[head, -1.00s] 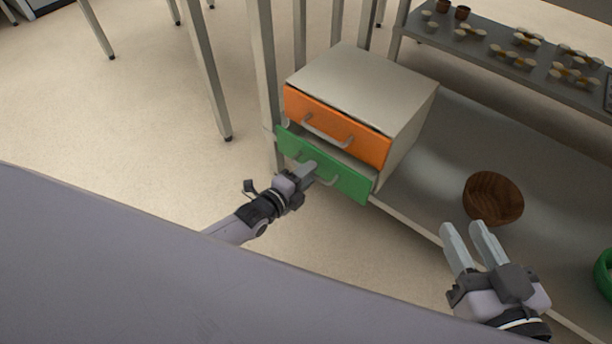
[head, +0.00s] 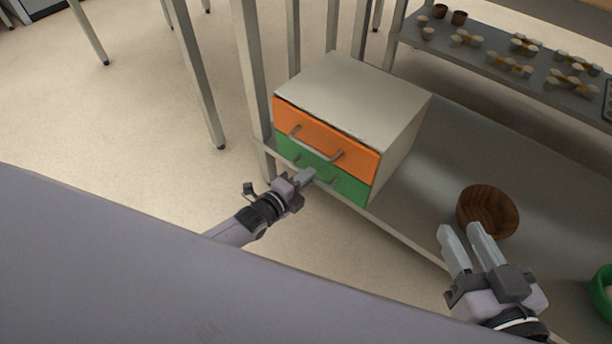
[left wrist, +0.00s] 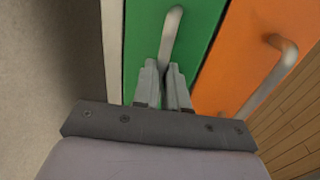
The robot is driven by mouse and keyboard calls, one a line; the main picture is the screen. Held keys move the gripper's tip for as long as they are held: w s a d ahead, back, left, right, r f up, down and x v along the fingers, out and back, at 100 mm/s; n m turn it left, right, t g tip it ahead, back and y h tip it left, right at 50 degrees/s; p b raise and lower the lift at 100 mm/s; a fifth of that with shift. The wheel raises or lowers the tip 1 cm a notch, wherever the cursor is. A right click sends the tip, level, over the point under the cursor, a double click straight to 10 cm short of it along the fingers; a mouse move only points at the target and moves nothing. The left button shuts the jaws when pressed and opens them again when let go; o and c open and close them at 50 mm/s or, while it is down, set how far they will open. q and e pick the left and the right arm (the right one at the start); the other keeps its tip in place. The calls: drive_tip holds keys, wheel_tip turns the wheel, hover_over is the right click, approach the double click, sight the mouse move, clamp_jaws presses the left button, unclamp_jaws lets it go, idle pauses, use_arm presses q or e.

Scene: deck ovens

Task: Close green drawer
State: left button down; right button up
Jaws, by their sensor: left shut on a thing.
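The green drawer (head: 342,184) is the lower drawer of a small white cabinet (head: 362,85). Its front looks flush, or nearly flush, below the orange drawer (head: 350,150). My left gripper (head: 308,177) is at the green drawer's front, shut on its grey handle. In the left wrist view, the handle (left wrist: 171,35) runs down between the fingertips (left wrist: 163,72), against the green front (left wrist: 145,25). My right gripper (head: 463,235) is open and empty, its two fingers apart, in front of the lower shelf near a wooden bowl.
The cabinet stands on a grey metal shelf (head: 420,210). The wooden bowl (head: 488,211) and a green bowl (head: 602,292) are to its right. Metal posts (head: 250,70) rise at the cabinet's left. An upper shelf at the back holds cups and several small items.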

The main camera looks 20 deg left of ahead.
use_arm(q)
drive_tip(key=shift+w+r, duration=0.1)
drive_tip(key=shift+w, duration=0.1)
use_arm(e)
drive_tip(key=shift+f, duration=0.15)
use_arm(q)
drive_tip(key=c, duration=1.2)
unclamp_jaws()
drive_tip(key=shift+d, duration=0.1)
drive_tip(key=shift+o, duration=0.2)
use_arm(e)
drive_tip(key=shift+r, duration=0.2)
